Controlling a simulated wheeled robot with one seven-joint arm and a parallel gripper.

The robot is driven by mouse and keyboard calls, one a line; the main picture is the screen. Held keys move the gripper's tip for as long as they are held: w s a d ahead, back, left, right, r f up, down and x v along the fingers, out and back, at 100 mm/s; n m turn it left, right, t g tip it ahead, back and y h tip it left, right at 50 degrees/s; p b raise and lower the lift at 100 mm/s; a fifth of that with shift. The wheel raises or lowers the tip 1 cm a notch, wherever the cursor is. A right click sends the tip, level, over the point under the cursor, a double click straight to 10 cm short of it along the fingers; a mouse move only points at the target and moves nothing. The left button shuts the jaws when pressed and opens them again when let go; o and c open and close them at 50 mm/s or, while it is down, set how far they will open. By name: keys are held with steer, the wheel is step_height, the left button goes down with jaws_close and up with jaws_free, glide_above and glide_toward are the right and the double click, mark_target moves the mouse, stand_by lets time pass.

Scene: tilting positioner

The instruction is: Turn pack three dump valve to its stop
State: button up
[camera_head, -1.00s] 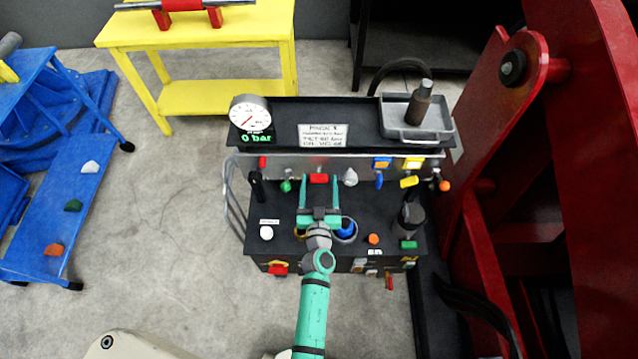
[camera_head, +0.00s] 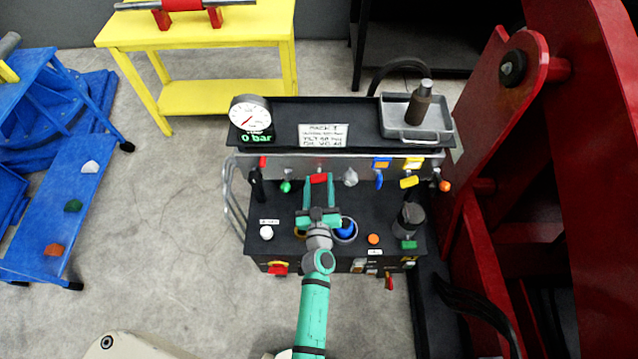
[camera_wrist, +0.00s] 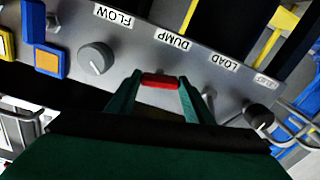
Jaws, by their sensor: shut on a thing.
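The dump valve is a red handle (camera_wrist: 160,81) under the DUMP label (camera_wrist: 172,38) on the grey panel in the wrist view. In the head view the red handle (camera_head: 319,178) sits at the middle of the panel's row of controls. My gripper (camera_head: 319,181) reaches it from the front, one green finger on each side. My gripper (camera_wrist: 160,84) is shut on the red handle, which lies crosswise between the fingertips. The handle's stem and any stop are hidden. The gauge (camera_head: 250,115) above left sits over a green readout of 0 bar.
A grey knob (camera_wrist: 95,59) under FLOW is close beside the handle. A green knob (camera_head: 286,187), blue lever (camera_head: 379,181) and yellow lever (camera_head: 409,182) share the panel. A red machine frame (camera_head: 545,200) stands close on the right.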

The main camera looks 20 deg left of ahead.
steer(key=n, duration=0.4)
steer(key=shift+n, duration=0.3)
steer(key=n, duration=0.3)
steer(key=shift+n, duration=0.3)
steer(key=n, duration=0.3)
steer(key=shift+n, duration=2.1)
steer(key=shift+a, duration=0.1)
steer(key=o, duration=1.1)
steer(key=shift+c, duration=0.2)
steer(key=v, duration=1.1)
